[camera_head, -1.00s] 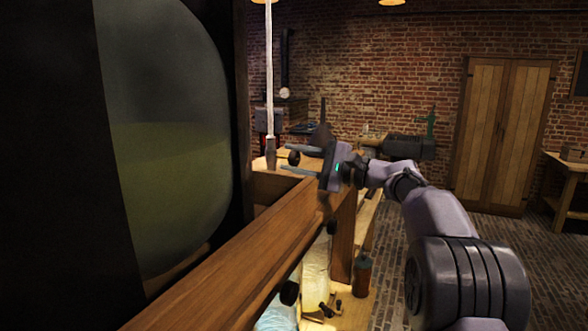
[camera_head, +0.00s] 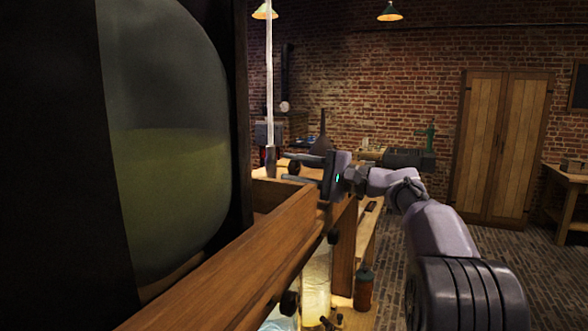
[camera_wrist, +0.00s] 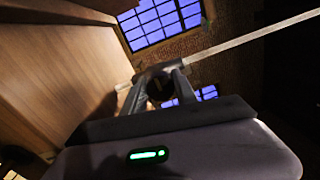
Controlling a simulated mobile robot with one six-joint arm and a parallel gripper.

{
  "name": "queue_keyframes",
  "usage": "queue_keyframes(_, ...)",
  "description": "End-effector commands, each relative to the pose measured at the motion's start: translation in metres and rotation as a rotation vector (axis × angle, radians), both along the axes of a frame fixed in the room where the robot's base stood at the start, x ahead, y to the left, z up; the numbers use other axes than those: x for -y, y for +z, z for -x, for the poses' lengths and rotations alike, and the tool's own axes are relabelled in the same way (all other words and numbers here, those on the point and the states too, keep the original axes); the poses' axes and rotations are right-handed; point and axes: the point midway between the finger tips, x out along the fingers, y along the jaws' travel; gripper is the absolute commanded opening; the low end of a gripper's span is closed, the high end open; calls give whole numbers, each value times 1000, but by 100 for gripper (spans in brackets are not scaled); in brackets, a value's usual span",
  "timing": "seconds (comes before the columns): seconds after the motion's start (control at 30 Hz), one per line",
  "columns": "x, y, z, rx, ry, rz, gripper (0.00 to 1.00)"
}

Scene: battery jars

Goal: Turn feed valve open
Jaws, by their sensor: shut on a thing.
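My gripper (camera_head: 288,170) reaches left from the arm over the wooden beam, its two fingers one above the other. A small dark round knob (camera_head: 294,167), which looks like the feed valve's handle, sits between the fingers. A thin pale upright pipe (camera_head: 270,80) with a dark lower fitting (camera_head: 270,158) stands just left of the fingertips. In the wrist view my gripper (camera_wrist: 160,80) is closed around the dark round knob (camera_wrist: 160,88), and the pale pipe (camera_wrist: 250,38) runs diagonally behind it. The valve's turn angle is hard to read.
A large round glass (camera_head: 175,190) with greenish liquid in a dark frame fills the left. The wooden beam (camera_head: 230,265) runs below my gripper. Small glass jars (camera_head: 316,275) and a brown bottle (camera_head: 363,288) stand below. Floor (camera_head: 500,255) at right is clear.

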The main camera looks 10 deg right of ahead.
Motion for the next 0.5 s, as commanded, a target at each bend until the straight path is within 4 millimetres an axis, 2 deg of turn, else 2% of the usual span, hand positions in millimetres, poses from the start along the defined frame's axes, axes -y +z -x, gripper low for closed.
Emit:
queue_keyframes(0.03,0,0,0,1,-1,1,40)
queue_keyframes(0.1,0,0,0,1,-1,1,54)
queue_keyframes(0.13,0,0,0,1,-1,1,55)
queue_keyframes(0.4,1,0,0,0,-1,0,55)
queue_keyframes(0.5,8,0,5,0,-2,0,55)
